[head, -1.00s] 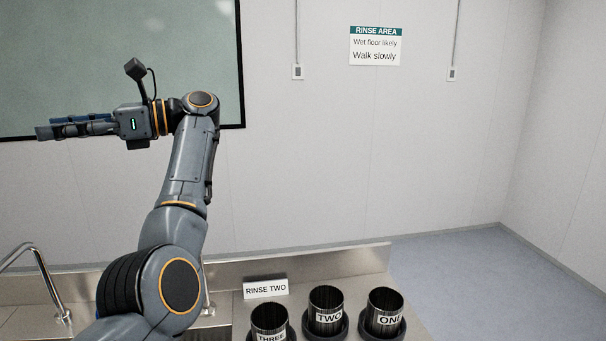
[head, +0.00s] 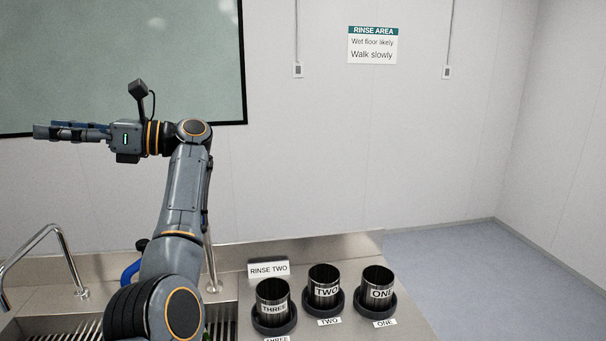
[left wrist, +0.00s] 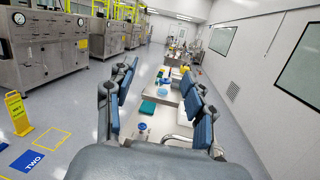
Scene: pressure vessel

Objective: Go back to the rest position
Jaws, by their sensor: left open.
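My left gripper (head: 70,131) is raised high at the left of the head view, level and pointing left. It is in front of the wall and the lower part of the greenish window. In the left wrist view the blue-padded fingers of the left gripper (left wrist: 165,105) stand well apart with nothing between them. The gripper touches nothing and is well above the sink counter. My right gripper is in neither view.
The steel counter (head: 345,247) holds three dark cups, THREE (head: 272,295), TWO (head: 323,285) and ONE (head: 377,287), in round holders. A RINSE TWO sign (head: 268,269) stands behind them. A curved faucet (head: 60,240) rises at left. A yellow floor sign (left wrist: 18,113) shows in the wrist view.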

